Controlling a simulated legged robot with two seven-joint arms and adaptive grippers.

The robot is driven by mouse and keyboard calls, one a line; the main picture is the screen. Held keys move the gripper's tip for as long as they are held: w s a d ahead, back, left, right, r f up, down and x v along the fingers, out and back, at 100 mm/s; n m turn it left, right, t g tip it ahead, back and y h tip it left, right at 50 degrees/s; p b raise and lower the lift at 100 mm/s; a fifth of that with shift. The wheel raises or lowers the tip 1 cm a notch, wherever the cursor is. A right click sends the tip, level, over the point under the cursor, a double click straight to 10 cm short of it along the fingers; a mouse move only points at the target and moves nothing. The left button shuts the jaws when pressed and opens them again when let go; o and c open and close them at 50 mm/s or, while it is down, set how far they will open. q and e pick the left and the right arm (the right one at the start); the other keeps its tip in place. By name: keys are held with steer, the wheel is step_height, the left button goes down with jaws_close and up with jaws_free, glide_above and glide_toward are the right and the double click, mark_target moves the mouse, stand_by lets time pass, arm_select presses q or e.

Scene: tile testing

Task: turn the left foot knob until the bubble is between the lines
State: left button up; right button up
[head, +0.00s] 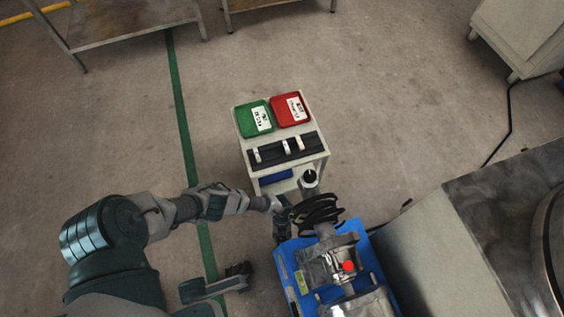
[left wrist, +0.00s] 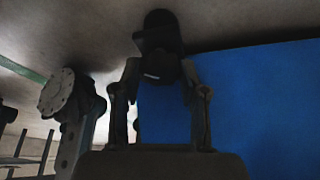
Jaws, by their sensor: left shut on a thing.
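My left gripper (head: 281,207) is at the upper left corner of a blue machine base (head: 285,268) in the head view. In the left wrist view its two fingers (left wrist: 160,68) stand on either side of a dark round foot knob (left wrist: 158,38), shut on it. The knob sits beside the blue side panel (left wrist: 250,90) of the base. The grey metal machine (head: 325,262) with a red button (head: 349,266) stands on the base. I cannot make out the bubble or its lines.
A small pale cart (head: 262,163) stands just beyond the base, with a green bin (head: 250,112) and a red bin (head: 283,112). A metal bench (head: 500,200) is at right. Floor on the left is open.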

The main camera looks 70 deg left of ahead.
arm_select(q)
steer(key=shift+w+a, duration=0.15)
steer(key=shift+a, duration=0.05)
steer(key=o, duration=1.1)
steer(key=shift+d, duration=0.1)
steer(key=shift+r, duration=0.15)
steer(key=v, duration=1.1)
steer(key=shift+a+r, duration=0.25)
